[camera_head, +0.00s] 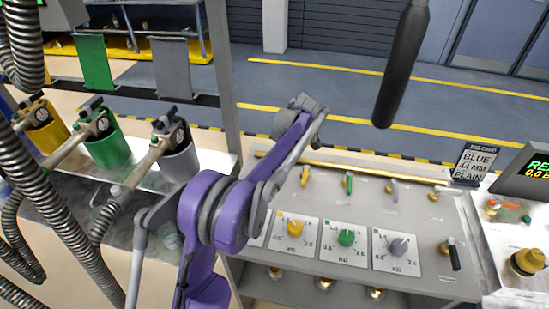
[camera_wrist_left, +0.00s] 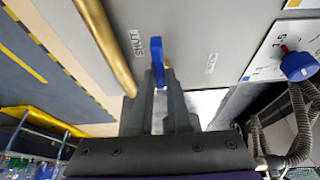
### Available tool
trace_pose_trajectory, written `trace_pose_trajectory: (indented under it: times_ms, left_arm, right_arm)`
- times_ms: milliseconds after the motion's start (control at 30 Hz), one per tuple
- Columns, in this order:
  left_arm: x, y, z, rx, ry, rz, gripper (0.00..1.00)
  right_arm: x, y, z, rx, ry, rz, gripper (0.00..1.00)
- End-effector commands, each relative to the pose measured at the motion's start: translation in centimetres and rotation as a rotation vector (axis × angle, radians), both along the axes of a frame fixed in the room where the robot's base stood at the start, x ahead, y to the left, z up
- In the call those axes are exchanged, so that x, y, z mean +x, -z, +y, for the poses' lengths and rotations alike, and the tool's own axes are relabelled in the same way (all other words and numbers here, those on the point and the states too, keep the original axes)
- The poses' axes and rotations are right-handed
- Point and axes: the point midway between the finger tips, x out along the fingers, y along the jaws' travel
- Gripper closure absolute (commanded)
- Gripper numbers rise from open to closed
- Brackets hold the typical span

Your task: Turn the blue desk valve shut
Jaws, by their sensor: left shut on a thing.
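The blue desk valve's handle (camera_wrist_left: 158,62) shows in the left wrist view, standing up between the two dark fingers of my left gripper (camera_wrist_left: 158,82). The fingers are shut on it. A "SHUT" label (camera_wrist_left: 137,44) is close to the handle's left, and a second label (camera_wrist_left: 211,63), too small to read surely, lies further right. In the head view my purple left arm (camera_head: 215,215) covers the left end of the desk, and the blue handle and my fingers are hidden there. My right gripper is not in view.
The sloped desk (camera_head: 420,215) also carries yellow (camera_head: 304,176), green (camera_head: 348,183) and grey (camera_head: 392,188) valve handles, with dials below. A brass rail (camera_head: 350,168) runs along its back edge. A blue dial knob (camera_wrist_left: 298,66) is right in the wrist view.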

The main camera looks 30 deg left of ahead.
Motion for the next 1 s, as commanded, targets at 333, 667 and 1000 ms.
trace_pose_trajectory:
  times_ms: [333,667,1000]
  left_arm:
    - [0.12,-0.02,0.03,-0.001,-0.038,-0.002,1.0]
    - [0.11,-0.03,0.03,-0.001,-0.038,-0.002,0.73]
    - [0.08,0.0,0.03,-0.001,-0.038,-0.001,0.54]
  right_arm:
    - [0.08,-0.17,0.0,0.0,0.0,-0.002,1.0]
    - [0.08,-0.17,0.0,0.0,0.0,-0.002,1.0]
    - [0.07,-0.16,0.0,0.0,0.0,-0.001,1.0]
